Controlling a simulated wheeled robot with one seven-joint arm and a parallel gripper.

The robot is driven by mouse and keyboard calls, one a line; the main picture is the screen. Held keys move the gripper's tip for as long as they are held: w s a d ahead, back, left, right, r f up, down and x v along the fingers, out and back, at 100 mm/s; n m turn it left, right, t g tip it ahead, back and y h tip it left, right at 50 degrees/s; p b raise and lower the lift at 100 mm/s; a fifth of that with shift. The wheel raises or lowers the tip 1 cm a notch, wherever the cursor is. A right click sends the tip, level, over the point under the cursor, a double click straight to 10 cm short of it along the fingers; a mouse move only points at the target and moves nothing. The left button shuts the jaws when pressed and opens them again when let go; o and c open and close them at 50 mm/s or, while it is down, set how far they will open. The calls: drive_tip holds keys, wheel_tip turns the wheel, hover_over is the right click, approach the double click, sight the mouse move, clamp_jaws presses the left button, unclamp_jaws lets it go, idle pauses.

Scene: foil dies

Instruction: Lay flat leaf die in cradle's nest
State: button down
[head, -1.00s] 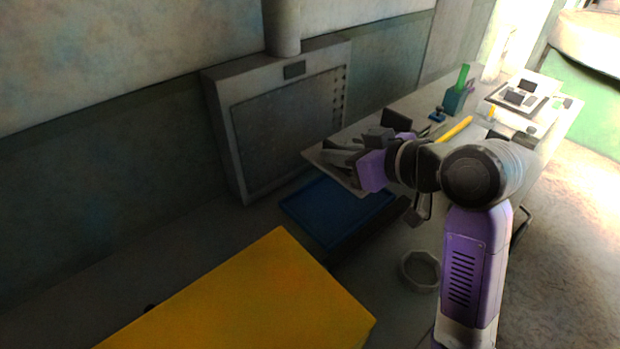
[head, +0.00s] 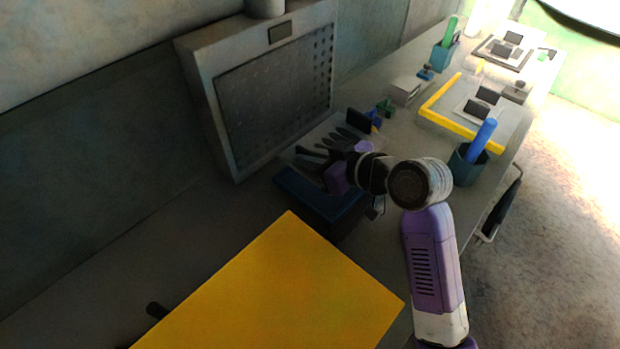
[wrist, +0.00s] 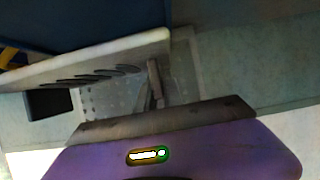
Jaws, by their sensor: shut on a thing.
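My gripper (head: 318,163) is at the far end of my purple arm, over the back edge of a blue tray (head: 292,185), beside a pale rack. It is shut on a thin grey piece (wrist: 154,84), seen nearly edge-on in the wrist view. Its outline is too small and dark to confirm that it is the leaf die. Several dark, thin upright pieces (head: 345,133) stand in the rack just behind my gripper. No cradle or nest can be made out with certainty. A pale base with dark blocks (head: 482,104) lies on a yellow-edged mat (head: 455,122) further right.
A large yellow panel (head: 275,285) fills the near foreground. A grey perforated cabinet (head: 270,95) stands against the wall behind. A cup (head: 468,165) with a blue roll stands right of my arm, and a teal cup (head: 443,55) stands farther back. A small white block (head: 405,90) sits between.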

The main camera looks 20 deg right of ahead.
drive_tip(key=shift+f, duration=3.5)
drive_tip(key=c, duration=1.9)
unclamp_jaws()
drive_tip(key=shift+f, duration=0.25)
drive_tip(key=o, duration=0.4)
drive_tip(key=shift+r, duration=0.1)
drive_tip(key=shift+s+r, duration=0.1)
drive_tip(key=b+v, duration=0.1)
drive_tip(key=v, duration=1)
drive_tip(key=shift+s+d, duration=0.2)
drive_tip(key=shift+s, duration=0.1)
drive_tip(key=shift+s+r, duration=0.1)
